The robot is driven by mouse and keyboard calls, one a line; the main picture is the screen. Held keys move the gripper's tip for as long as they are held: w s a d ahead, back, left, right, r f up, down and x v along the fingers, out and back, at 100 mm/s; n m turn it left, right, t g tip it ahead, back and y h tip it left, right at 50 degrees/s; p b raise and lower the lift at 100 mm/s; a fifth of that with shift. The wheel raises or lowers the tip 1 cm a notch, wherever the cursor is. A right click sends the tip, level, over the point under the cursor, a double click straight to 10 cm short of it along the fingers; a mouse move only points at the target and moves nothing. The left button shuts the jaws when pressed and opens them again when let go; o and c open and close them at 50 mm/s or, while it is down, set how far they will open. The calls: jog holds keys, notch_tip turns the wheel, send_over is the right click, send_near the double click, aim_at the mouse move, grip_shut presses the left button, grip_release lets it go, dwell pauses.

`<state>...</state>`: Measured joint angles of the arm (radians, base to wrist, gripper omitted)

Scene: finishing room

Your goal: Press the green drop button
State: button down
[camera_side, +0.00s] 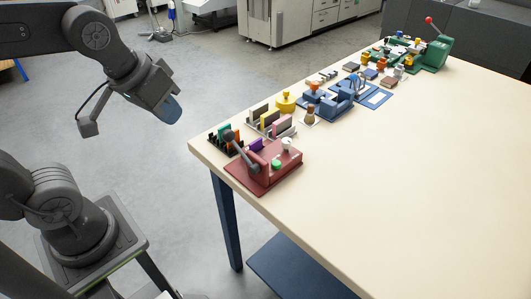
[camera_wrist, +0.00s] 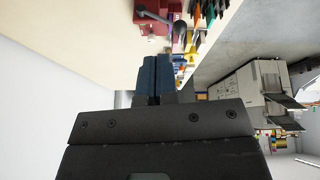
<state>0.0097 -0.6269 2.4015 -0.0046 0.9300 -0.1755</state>
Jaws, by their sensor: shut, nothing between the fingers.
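The green drop button (camera_side: 276,164) is a small round cap on the front of a dark red device (camera_side: 262,177) at the near left corner of the table. The device also has a dark lever and a whitish knob on top. In the wrist view the red device (camera_wrist: 150,24) shows at the top, upside down, and I cannot make out the green button clearly there. My gripper (camera_side: 172,110) is left of the table, above the floor and well apart from the device. In the wrist view its blue fingers (camera_wrist: 157,76) are together with nothing between them.
Beside the device stand a black rack (camera_side: 224,140) with coloured pieces and a holder with coloured slabs (camera_side: 270,122). A yellow stamp-like piece (camera_side: 285,101), a blue device (camera_side: 328,103) and a green press (camera_side: 436,52) with a red-knobbed lever follow along the edge. The table's right side (camera_side: 430,190) is clear.

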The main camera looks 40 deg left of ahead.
jog(key=w+d+n+g, duration=0.1)
jog(key=w+n+g, duration=0.1)
jog(key=w+n, duration=0.35)
jog(key=n+g, duration=0.3)
jog(key=n, duration=0.8)
send_over(276, 162)
notch_tip(276, 162, down, 8)
jog(key=shift+w+a+r+h, duration=0.2)
jog(key=shift+a+r+h, duration=0.1)
jog(key=shift+a, duration=0.1)
jog(key=shift+f+m, duration=0.1)
jog(key=shift+m, duration=0.15)
jog(key=f, duration=1.3)
jog(key=shift+s+d+f, duration=0.2)
jog(key=shift+d+f, duration=0.1)
jog(key=shift+f, duration=0.1)
